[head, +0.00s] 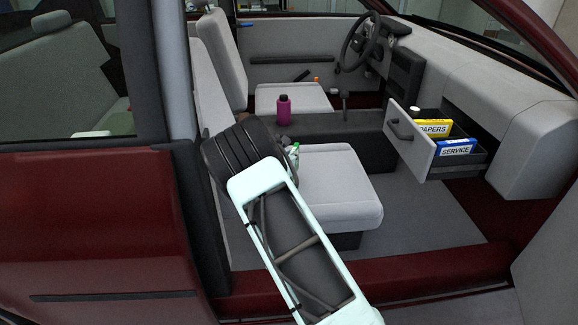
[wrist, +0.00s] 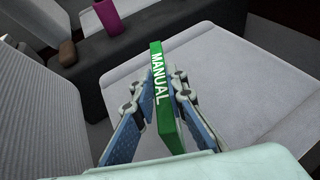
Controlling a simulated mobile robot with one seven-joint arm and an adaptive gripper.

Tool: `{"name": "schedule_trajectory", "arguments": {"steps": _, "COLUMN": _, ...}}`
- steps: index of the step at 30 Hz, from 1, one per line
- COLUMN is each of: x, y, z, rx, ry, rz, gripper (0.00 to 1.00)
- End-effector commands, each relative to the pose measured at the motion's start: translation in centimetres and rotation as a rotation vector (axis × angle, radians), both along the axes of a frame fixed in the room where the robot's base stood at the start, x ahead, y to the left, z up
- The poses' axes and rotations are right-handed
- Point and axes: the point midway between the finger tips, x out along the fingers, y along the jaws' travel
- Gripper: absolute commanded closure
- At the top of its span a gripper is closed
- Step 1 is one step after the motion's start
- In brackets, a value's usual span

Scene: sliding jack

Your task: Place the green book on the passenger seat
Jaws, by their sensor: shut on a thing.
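The green book (wrist: 163,98), marked MANUAL, stands on edge between the two fingers of my gripper (wrist: 162,95) in the wrist view. My gripper is shut on it. The book is above the light grey passenger seat (wrist: 228,85); whether its lower edge touches the cushion cannot be told. In the head view the passenger seat (head: 338,190) is the near seat, and my arm covers its left part. A small part of my gripper (head: 292,156) shows there past the arm, with the book mostly hidden.
A purple bottle (head: 284,110) stands on the dark centre console (head: 325,127). An open glovebox drawer (head: 410,142) holds a yellow PAPERS book (head: 434,128) and a blue SERVICE book (head: 455,147). The door pillar (head: 176,75) is left of my arm. The seat's right part is clear.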

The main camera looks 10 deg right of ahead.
Motion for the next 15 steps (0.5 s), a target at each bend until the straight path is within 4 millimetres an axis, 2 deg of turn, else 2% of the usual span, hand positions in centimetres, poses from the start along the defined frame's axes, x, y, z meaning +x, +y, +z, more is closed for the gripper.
{"name": "schedule_trajectory", "arguments": {"steps": 5, "x": 0.7, "y": 0.2, "z": -0.8, "rx": -0.002, "ry": -0.001, "rz": 0.0, "gripper": 1.0}}
{"name": "schedule_trajectory", "arguments": {"steps": 10, "x": 0.7, "y": 0.2, "z": -3.5, "rx": -0.003, "ry": 0.001, "rz": 0.001, "gripper": 1.0}}
{"name": "schedule_trajectory", "arguments": {"steps": 15, "x": 0.7, "y": 0.2, "z": -3.7, "rx": 0.0, "ry": -0.002, "rz": 0.001, "gripper": 1.0}}
